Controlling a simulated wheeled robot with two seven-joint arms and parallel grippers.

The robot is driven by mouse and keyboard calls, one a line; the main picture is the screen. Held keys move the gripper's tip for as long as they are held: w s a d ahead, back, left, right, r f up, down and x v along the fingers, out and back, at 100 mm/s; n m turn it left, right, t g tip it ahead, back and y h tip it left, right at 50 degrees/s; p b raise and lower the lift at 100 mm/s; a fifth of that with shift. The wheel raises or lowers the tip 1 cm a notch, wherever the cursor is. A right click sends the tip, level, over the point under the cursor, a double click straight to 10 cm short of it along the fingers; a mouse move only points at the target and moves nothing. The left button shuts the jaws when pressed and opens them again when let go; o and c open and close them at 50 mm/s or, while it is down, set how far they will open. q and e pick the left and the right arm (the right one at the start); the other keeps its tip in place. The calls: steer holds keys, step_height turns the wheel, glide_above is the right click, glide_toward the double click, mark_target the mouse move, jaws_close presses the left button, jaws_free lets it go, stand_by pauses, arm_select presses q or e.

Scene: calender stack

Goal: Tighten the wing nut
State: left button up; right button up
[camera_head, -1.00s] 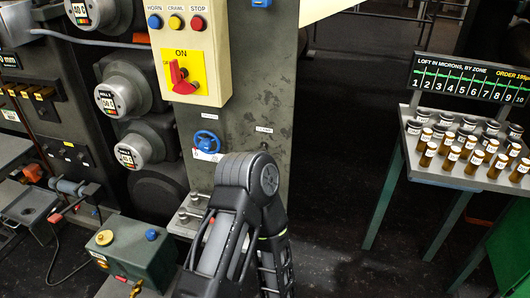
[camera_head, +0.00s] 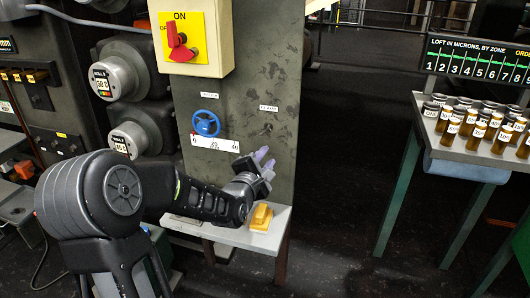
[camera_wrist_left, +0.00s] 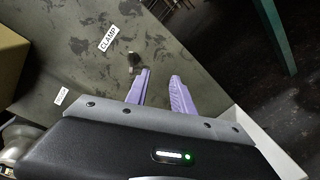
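The grey upright panel (camera_head: 240,95) carries a small "CLAMP" label, which shows in the left wrist view (camera_wrist_left: 108,38). Just below that label in the wrist view is a small dark fitting (camera_wrist_left: 134,62), probably the wing nut; its shape is too small to tell. My left gripper (camera_head: 265,158) is in front of the panel's lower right part, its lavender fingers pointing at the panel. In the wrist view the left gripper (camera_wrist_left: 160,72) is open and empty, fingertips apart, with the fitting just beyond the left finger. My right gripper is not in view.
A blue handwheel (camera_head: 206,123) with a scale below it is left of my gripper. A yellow block (camera_head: 261,217) sits on a grey shelf (camera_head: 232,236) under the gripper. A cream switch box (camera_head: 192,40) is above. A bottle stand (camera_head: 460,150) is at right.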

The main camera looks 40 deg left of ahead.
mark_target(264, 133)
arm_select(q)
steer(key=shift+n+t+y, duration=0.4)
steer(key=shift+n+t, duration=0.1)
steer(key=shift+n, duration=0.4)
steer(key=r, duration=0.1)
steer(key=a+r, duration=0.2)
steer(key=r, duration=0.1)
steer(key=shift+s+a, duration=0.2)
steer(key=shift+s, duration=0.2)
steer(key=shift+x, duration=3.9)
steer(key=shift+f, duration=0.1)
steer(key=shift+c, duration=0.2)
jaws_close()
